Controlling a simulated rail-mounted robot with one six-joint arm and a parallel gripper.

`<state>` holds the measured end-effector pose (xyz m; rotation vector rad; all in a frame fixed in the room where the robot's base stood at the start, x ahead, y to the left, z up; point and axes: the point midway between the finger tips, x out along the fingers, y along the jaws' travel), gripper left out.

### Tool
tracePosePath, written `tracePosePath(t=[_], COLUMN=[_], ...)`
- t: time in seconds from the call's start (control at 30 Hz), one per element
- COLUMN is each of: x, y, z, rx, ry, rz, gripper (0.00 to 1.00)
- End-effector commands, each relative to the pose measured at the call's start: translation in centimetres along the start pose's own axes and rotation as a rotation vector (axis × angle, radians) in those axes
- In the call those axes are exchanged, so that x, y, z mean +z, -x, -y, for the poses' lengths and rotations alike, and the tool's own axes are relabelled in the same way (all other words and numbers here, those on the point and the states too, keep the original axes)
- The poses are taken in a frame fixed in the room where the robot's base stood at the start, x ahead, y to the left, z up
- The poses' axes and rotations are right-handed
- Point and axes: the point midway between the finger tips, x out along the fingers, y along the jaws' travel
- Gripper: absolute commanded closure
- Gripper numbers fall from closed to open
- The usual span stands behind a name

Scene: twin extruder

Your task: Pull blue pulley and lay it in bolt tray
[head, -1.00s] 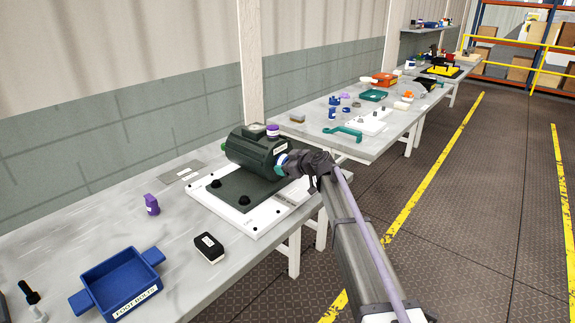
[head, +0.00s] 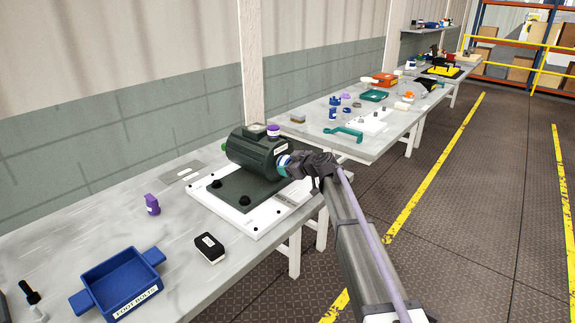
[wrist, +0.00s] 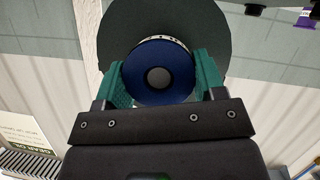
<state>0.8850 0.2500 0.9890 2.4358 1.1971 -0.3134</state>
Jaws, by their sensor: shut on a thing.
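The blue pulley (wrist: 157,54) is a round disc with a grey centre, seen face-on in the wrist view against the round dark end of the motor. In the head view the pulley (head: 284,160) is a small blue patch at the right end of the dark green motor (head: 256,152). My gripper (wrist: 159,84) has its green fingers shut on the pulley's two sides; it also shows in the head view (head: 287,164). I cannot tell whether the pulley is still fully on the shaft. The bolt tray (head: 122,281), blue with two side handles and a "FOOT BOLTS" label, is empty at the lower left.
The motor stands on a white base plate (head: 254,222) with black knobs. A black block with a white label (head: 209,248) and a purple piece (head: 152,204) lie between motor and tray. A second table (head: 375,150) holds several parts behind. The aisle at right is clear.

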Motion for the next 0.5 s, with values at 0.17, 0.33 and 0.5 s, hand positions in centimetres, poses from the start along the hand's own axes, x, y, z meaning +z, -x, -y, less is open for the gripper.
tracePosePath(t=[0.17,0.33,0.5], x=[0.4,0.7,1.1], y=[1.0,1.8,2.6], z=[0.0,0.0,0.0], rx=[0.001,0.001,0.0], ry=[-0.001,-0.001,-0.001], rz=[0.0,0.0,0.0], gripper=[0.65,0.65,0.65])
